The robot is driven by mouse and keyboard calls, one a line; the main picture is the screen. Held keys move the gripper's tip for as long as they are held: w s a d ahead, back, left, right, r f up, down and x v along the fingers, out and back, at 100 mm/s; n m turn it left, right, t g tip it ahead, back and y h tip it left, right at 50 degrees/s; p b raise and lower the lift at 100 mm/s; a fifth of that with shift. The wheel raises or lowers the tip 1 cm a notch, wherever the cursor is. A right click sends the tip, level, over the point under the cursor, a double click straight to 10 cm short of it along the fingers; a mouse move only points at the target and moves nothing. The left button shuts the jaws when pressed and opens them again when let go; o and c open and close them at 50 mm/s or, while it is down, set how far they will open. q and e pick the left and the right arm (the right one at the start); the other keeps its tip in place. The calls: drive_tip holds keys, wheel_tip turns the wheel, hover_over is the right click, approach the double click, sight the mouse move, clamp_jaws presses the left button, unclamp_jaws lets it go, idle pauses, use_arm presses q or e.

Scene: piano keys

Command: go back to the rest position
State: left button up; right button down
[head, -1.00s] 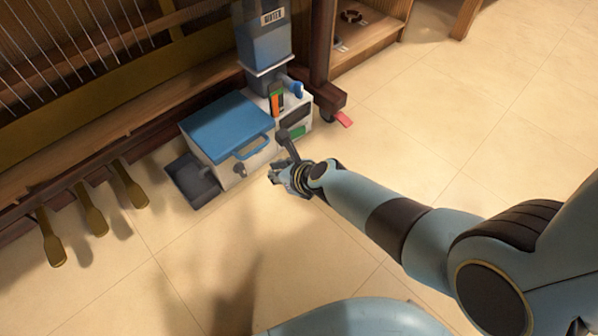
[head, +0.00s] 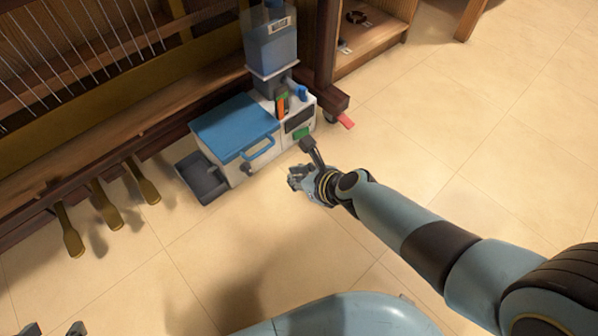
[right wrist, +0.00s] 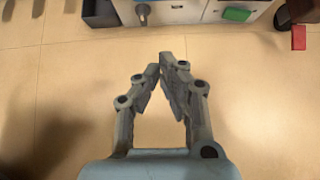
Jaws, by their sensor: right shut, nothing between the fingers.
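My right gripper (head: 297,180) is over the tiled floor, in front of the white machine with a blue lid (head: 237,128) and apart from it. In the right wrist view its fingers (right wrist: 167,62) come together at the tips with nothing between them, and bare floor shows beneath. Two grey tips of my left gripper (head: 50,328) show at the bottom left edge of the head view, spread apart with nothing visible between them. The rest of that gripper is out of frame.
A dark open tray (head: 203,180) sits left of the machine. Brass pedals (head: 108,207) stick out under the piano frame. A red piece (head: 346,121) is near the caster. A wooden cabinet (head: 375,45) stands behind. Floor (head: 480,130) to the right is clear.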

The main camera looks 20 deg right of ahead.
use_arm(q)
drive_tip(key=shift+r+g, duration=0.3)
use_arm(e)
drive_tip(key=shift+s+d+r, duration=0.1)
drive_tip(key=shift+s+r, duration=0.1)
drive_tip(key=shift+s, duration=0.1)
